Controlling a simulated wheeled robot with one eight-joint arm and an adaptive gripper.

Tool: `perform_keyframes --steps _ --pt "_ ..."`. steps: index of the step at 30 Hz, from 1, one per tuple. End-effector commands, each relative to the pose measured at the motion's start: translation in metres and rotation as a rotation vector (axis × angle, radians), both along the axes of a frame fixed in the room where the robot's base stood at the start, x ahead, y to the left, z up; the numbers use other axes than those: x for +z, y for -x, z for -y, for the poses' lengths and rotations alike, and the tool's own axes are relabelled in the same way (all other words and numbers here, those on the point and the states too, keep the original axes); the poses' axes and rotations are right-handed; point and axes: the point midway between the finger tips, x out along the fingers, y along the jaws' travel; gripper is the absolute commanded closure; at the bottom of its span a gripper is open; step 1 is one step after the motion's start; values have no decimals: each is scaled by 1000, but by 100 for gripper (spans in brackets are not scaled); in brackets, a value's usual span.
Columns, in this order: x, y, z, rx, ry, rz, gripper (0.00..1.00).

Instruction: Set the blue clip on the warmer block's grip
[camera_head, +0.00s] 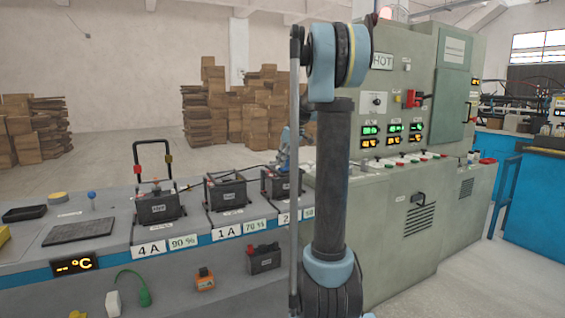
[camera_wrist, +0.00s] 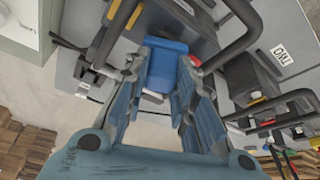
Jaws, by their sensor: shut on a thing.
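My gripper (camera_wrist: 165,75) is shut on the blue clip (camera_wrist: 168,62), which sits between its two blue fingers in the wrist view. In the head view my gripper (camera_head: 286,150) is small and partly behind my arm, over the rightmost black block (camera_head: 283,184) on the bench. In the wrist view thick black grip bars (camera_wrist: 240,40) run close by the clip. Whether the clip touches a bar is unclear, and nothing visible tells which block is warmer.
Labels (camera_head: 167,244) line the bench front. A black mat (camera_head: 80,231), a tray (camera_head: 24,213) and a "-- °C" display (camera_head: 76,264) are at the left. A small dark block (camera_head: 264,258) and an orange item (camera_head: 204,279) lie lower down. A grey control cabinet (camera_head: 400,110) stands at right.

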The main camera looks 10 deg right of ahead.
Motion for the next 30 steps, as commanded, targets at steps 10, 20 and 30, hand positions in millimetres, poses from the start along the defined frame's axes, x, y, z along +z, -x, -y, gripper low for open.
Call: perform_keyframes --steps 10,20,30 --pt "-1 0 0 0 0 0 56" --pt "1 0 0 0 0 0 56" --pt "48 15 13 -2 0 0 56"
